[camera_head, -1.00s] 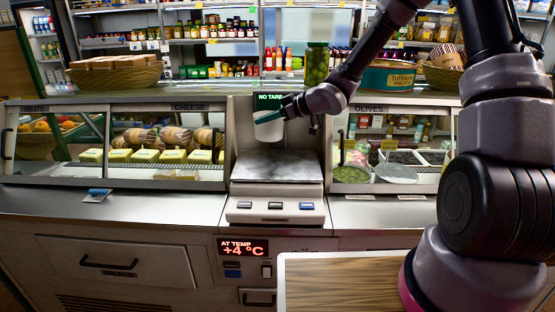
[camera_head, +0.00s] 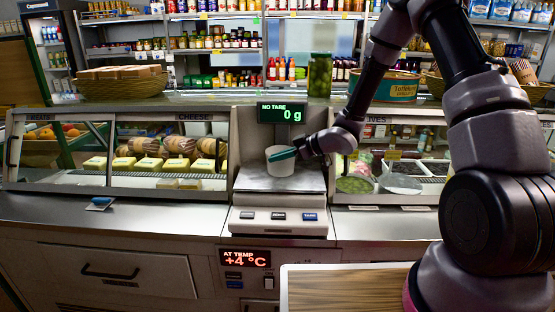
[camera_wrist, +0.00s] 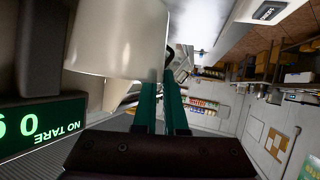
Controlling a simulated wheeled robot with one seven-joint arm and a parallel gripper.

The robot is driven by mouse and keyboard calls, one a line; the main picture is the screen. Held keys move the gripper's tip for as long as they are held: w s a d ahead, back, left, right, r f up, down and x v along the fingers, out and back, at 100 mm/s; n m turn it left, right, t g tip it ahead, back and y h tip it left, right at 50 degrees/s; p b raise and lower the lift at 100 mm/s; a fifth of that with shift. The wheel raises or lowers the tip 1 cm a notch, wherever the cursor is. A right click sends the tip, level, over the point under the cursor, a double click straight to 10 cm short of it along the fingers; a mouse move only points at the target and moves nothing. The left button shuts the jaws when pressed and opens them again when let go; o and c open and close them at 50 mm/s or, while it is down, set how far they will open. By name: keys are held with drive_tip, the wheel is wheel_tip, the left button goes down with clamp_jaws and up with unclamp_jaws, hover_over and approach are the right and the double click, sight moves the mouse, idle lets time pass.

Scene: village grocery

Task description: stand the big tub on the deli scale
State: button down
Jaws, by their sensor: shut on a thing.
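The big tub (camera_head: 280,165) is white and upright, low over the metal plate of the deli scale (camera_head: 250,181). I cannot tell whether its base touches the plate. My gripper (camera_head: 283,154) reaches in from the right, its teal fingers shut on the tub near its rim. In the wrist view the tub (camera_wrist: 115,45) fills the upper left beyond the teal fingers (camera_wrist: 162,105). The scale's display (camera_head: 282,113) reads NO TARE and 0 g; part of it also shows in the wrist view (camera_wrist: 40,128).
Glass deli cases flank the scale, cheese (camera_head: 150,150) at left and olives (camera_head: 400,170) at right. A tall green jar (camera_head: 320,76) stands on the ledge behind, beside a tin (camera_head: 385,86). The steel counter in front at left is mostly clear.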

drive_tip(key=shift+f, duration=0.25)
drive_tip(key=c, duration=1)
unclamp_jaws()
drive_tip(key=shift+f, duration=0.15)
